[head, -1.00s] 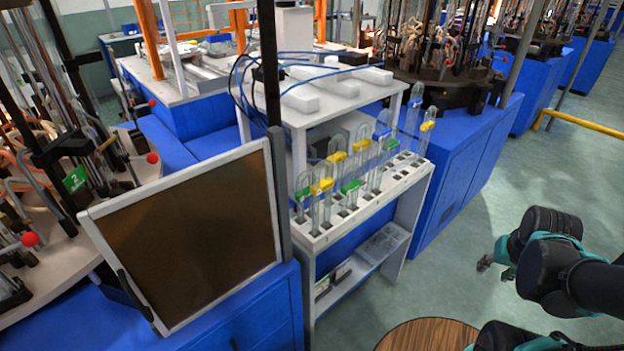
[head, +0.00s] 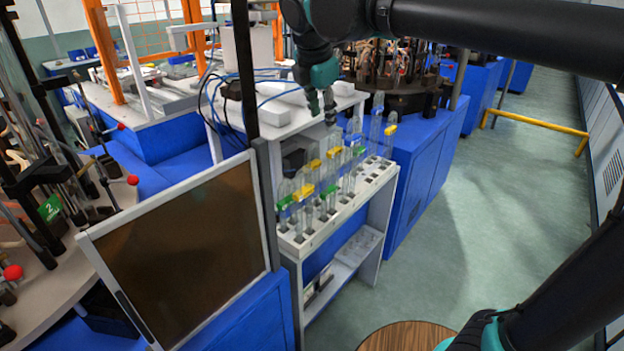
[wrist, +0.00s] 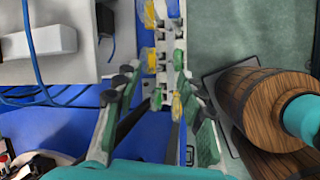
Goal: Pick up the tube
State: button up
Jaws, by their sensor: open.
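Several clear glass tubes stand upright in a white rack (head: 309,240) on a narrow shelf unit, with yellow, green and blue clips on them. A yellow-clipped tube (head: 304,192) is near the front end and a blue-marked tube (head: 376,122) near the far end. My gripper (head: 322,107) is above the tubes, pointing down, with no tube held. In the wrist view my gripper (wrist: 158,75) is open. The row of tubes shows between its fingers, with a yellow clip (wrist: 176,105) and a green clip (wrist: 157,98). I cannot tell which tube is directly below.
A dark panel in a pale frame (head: 180,250) stands left of the rack. A white table (head: 290,125) with blue cables and white blocks (head: 272,115) is behind it. A blue cabinet (head: 425,180) stands beyond the rack. The green floor (head: 480,230) to the right is free.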

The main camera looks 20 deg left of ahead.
aim_at(310, 147)
jog(key=s+a+r+n, duration=0.3)
jog(key=a, duration=0.1)
jog(key=x, duration=1.1)
jog(key=shift+w+d+f, duration=0.1)
jog(key=shift+w+f, duration=0.05)
jog(key=shift+w, duration=0.3)
jog(key=shift+x, duration=2.7)
jog(key=shift+s, duration=0.2)
